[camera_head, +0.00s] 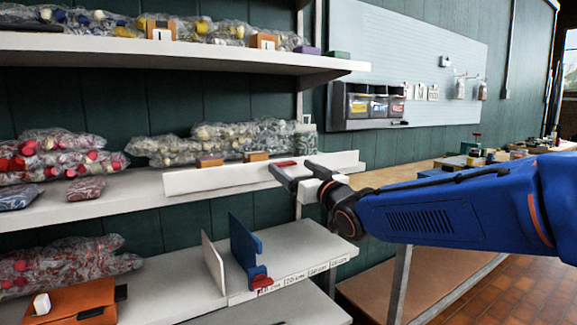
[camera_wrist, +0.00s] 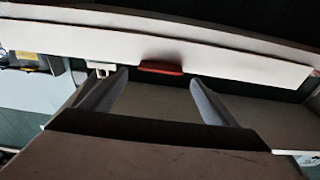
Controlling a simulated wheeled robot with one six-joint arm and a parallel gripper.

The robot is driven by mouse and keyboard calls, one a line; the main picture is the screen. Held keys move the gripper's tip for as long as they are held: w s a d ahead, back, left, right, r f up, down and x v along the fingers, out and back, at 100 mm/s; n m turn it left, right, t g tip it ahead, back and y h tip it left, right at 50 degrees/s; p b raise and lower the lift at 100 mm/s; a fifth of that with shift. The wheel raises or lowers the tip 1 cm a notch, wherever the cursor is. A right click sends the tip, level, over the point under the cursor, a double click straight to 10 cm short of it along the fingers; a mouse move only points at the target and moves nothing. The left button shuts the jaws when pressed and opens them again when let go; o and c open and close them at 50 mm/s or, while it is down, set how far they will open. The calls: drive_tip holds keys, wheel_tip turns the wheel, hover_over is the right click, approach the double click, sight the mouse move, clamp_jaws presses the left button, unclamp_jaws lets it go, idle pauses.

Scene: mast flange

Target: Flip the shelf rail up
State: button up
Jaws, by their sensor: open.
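The shelf rail (camera_head: 215,178) is a long white strip along the front edge of the middle shelf. Its broad face shows to the head camera; I cannot tell its exact tilt. A small red tab (camera_head: 285,163) sits on it near my gripper. In the wrist view the rail (camera_wrist: 228,62) crosses the picture, with the red tab (camera_wrist: 160,68) on its lower edge. My gripper (camera_head: 290,170) is open and empty at the right part of the rail. In the wrist view its fingers (camera_wrist: 158,80) lie either side of the tab, which is between and just beyond the tips. Contact cannot be told.
The middle shelf (camera_head: 100,205) holds bagged goods (camera_head: 55,155) left and behind the rail. The upper shelf (camera_head: 150,48) overhangs it. A lower shelf (camera_head: 290,245) carries a blue divider (camera_head: 243,248). A workbench (camera_head: 400,172) stands behind my arm.

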drive_tip(key=v, duration=1.3)
drive_tip(key=s+d+f+m+g+h, duration=0.25)
drive_tip(key=s+d+f+h, duration=0.2)
drive_tip(key=d+f, duration=0.4)
drive_tip(key=s+d+f+m+g+h, duration=0.1)
drive_tip(key=s+d+f+m+h, duration=0.2)
drive_tip(key=d+f+h, duration=0.5)
drive_tip(key=s+d+f+g, duration=0.2)
drive_tip(key=s+f, duration=0.2)
drive_tip(key=s, duration=0.2)
drive_tip(key=s+d+f+m+g+y, duration=0.1)
drive_tip(key=s+d+f+g, duration=0.2)
drive_tip(key=s, duration=0.4)
drive_tip(key=s+d+f+g, duration=0.2)
drive_tip(key=s+f+g, duration=0.1)
drive_tip(key=s, duration=0.4)
drive_tip(key=shift+d+f, duration=0.4)
drive_tip(key=shift+f, duration=0.45)
drive_tip(key=shift+y, duration=0.25)
